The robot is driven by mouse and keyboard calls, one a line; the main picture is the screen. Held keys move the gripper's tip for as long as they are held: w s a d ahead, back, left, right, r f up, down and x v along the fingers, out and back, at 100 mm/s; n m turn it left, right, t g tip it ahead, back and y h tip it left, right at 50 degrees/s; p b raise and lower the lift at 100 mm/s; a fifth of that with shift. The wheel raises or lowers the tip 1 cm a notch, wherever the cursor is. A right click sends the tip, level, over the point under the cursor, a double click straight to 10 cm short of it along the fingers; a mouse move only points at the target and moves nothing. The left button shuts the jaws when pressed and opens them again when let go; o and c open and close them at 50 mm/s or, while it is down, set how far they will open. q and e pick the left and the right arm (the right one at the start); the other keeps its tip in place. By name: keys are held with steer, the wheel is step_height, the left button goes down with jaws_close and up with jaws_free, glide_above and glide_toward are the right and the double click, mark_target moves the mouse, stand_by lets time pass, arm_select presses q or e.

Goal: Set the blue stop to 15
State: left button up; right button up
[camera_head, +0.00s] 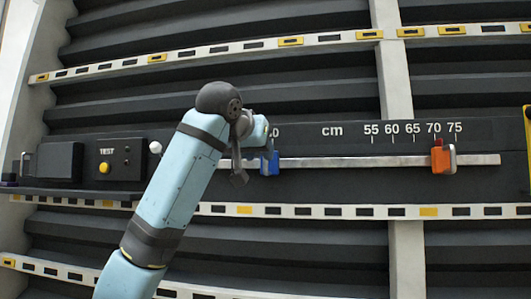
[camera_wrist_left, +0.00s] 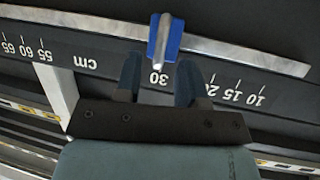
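The blue stop (camera_head: 270,161) sits on the metal rail of the dark scale. In the left wrist view the blue stop (camera_wrist_left: 165,40), with a silver tab in front, stands by the 30 mark. My left gripper (camera_head: 241,170) is just left of the stop in the head view. In the wrist view my left gripper (camera_wrist_left: 160,62) is open, its two dark fingers on either side of the stop's silver tab. I cannot tell whether they touch it. The 10, 15 and 20 marks (camera_wrist_left: 234,95) show to the right there. My right gripper is not in view.
An orange stop (camera_head: 441,158) sits on the same metal rail (camera_head: 350,162) near 70 to 75. A panel marked TEST with a yellow button (camera_head: 104,168) and a white knob (camera_head: 155,147) are at left. A slotted white strip (camera_head: 330,211) runs below.

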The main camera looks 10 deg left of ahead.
mark_target(265, 167)
arm_select(q)
steer(key=shift+p+x, duration=0.55)
steer(key=shift+x, duration=1.7)
steer(key=shift+c, duration=0.3)
jaws_close()
